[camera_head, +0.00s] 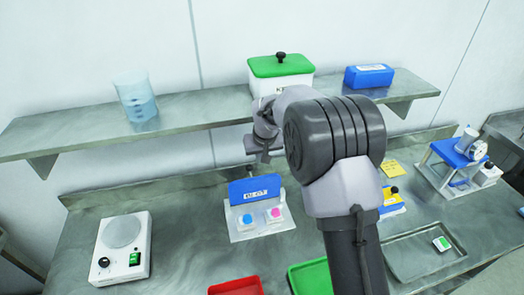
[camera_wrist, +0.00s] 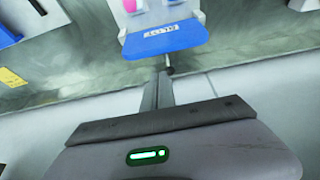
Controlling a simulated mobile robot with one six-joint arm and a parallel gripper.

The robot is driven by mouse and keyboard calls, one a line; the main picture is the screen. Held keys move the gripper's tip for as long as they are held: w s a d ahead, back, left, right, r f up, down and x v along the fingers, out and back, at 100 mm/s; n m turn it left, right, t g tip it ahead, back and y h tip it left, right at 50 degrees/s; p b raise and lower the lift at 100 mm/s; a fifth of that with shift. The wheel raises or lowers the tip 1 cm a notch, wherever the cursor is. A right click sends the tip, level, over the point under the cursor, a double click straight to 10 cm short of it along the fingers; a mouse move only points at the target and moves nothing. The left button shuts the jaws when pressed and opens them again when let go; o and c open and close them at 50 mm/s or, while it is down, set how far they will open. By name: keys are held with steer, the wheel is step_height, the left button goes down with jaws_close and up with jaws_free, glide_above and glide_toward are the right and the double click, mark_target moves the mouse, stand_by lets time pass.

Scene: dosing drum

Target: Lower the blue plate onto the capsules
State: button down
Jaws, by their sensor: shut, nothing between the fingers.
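The blue plate (camera_head: 254,189) has a white label and stands tilted up at the back of a white base (camera_head: 243,231). A blue capsule (camera_head: 247,219) and a pink capsule (camera_head: 274,213) sit on the base in front of it, uncovered. In the wrist view the blue plate (camera_wrist: 150,42) is near the top, with the pink capsule (camera_wrist: 130,5) cut by the edge. My gripper (camera_head: 250,146) is above and behind the plate. In the wrist view its shut, empty fingers (camera_wrist: 162,86) point at the plate's edge, near a small dark knob (camera_wrist: 169,71); contact cannot be told.
A shelf (camera_head: 200,113) above holds a beaker (camera_head: 136,100), a green-lidded box (camera_head: 281,72) and a blue box (camera_head: 369,76). A scale (camera_head: 122,248) stands left, red (camera_head: 236,287) and green (camera_head: 311,277) trays in front, a metal tray (camera_head: 410,258) right. My arm hides the middle bench.

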mark_target(252, 179)
steer(key=x, duration=1)
steer(key=shift+b, duration=0.45)
steer(key=shift+s+f, duration=0.1)
